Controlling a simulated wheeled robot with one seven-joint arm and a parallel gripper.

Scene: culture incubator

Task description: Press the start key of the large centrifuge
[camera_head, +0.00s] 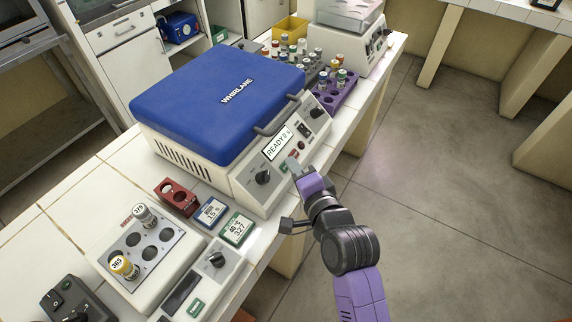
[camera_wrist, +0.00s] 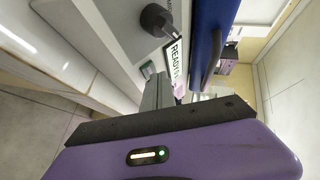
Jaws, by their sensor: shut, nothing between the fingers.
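The large centrifuge (camera_head: 215,95) has a closed blue lid and a cream body on the bench. Its sloped front panel carries a display (camera_head: 278,143) reading "READY", a black knob (camera_head: 263,177) and small keys. A green key (camera_head: 284,168) sits below the display, partly beside my gripper; it also shows in the wrist view (camera_wrist: 148,69). My gripper (camera_head: 293,163) is shut and empty, its tip close in front of the panel near the green key. I cannot tell whether it touches. The display also shows in the wrist view (camera_wrist: 176,60).
A smaller tube device (camera_head: 118,285) with vials stands at the front left. A red rack (camera_head: 176,197), a blue timer (camera_head: 210,212) and a green timer (camera_head: 237,229) lie between. A purple tube rack (camera_head: 345,95) stands behind right. The floor to the right is clear.

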